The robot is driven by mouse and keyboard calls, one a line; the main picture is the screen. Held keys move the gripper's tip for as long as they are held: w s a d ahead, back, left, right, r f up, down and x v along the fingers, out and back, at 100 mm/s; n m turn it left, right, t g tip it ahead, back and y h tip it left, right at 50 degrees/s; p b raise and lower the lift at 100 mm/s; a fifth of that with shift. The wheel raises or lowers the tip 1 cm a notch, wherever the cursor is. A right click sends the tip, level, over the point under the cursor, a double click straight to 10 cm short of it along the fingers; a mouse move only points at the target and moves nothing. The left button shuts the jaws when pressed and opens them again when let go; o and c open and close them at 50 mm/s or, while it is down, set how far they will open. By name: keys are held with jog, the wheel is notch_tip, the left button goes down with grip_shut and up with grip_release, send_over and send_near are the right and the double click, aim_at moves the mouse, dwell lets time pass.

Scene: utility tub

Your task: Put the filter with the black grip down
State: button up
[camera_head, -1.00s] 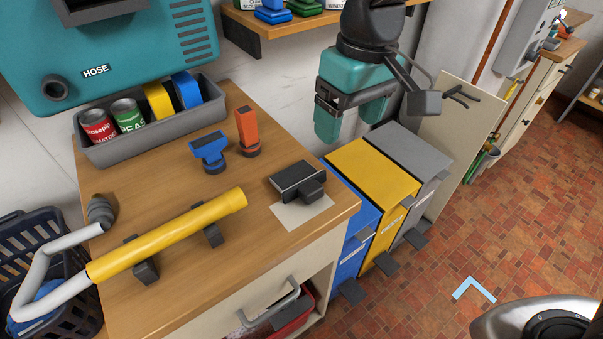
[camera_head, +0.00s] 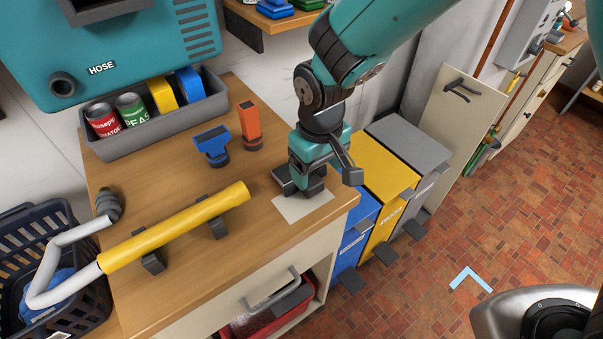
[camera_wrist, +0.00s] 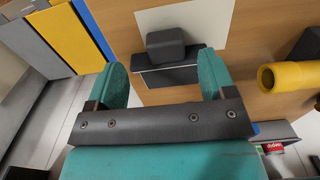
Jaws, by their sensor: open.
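The filter with the black grip (camera_head: 284,180) is a dark flat block with a knob-like grip. It stands on the worktop, at the back edge of a pale square sheet (camera_head: 303,210). My gripper (camera_head: 308,186) is down over it and partly hides it in the head view. In the wrist view the filter (camera_wrist: 166,48) lies between the two spread teal fingers of my gripper (camera_wrist: 161,62). A gap shows on both sides of the grip, so the gripper is open. The pale sheet also shows in the wrist view (camera_wrist: 212,22).
A yellow tube (camera_head: 175,228) rests on dark brackets to the left. A blue tool (camera_head: 212,146) and an orange one (camera_head: 250,125) stand behind. A grey trough (camera_head: 150,132) holds cans and blocks. Blue, yellow and grey bins (camera_head: 375,165) stand right of the worktop.

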aim_at(313, 183)
jog(key=shift+a+f+p, duration=0.2)
jog(key=shift+f+p, duration=0.1)
jog(key=shift+f, duration=0.9)
jog(key=shift+a+f+p, duration=0.2)
jog(key=shift+f+p, duration=0.1)
jog(key=shift+f, duration=0.85)
jog(key=c, duration=1.1)
jog(key=shift+r, duration=0.15)
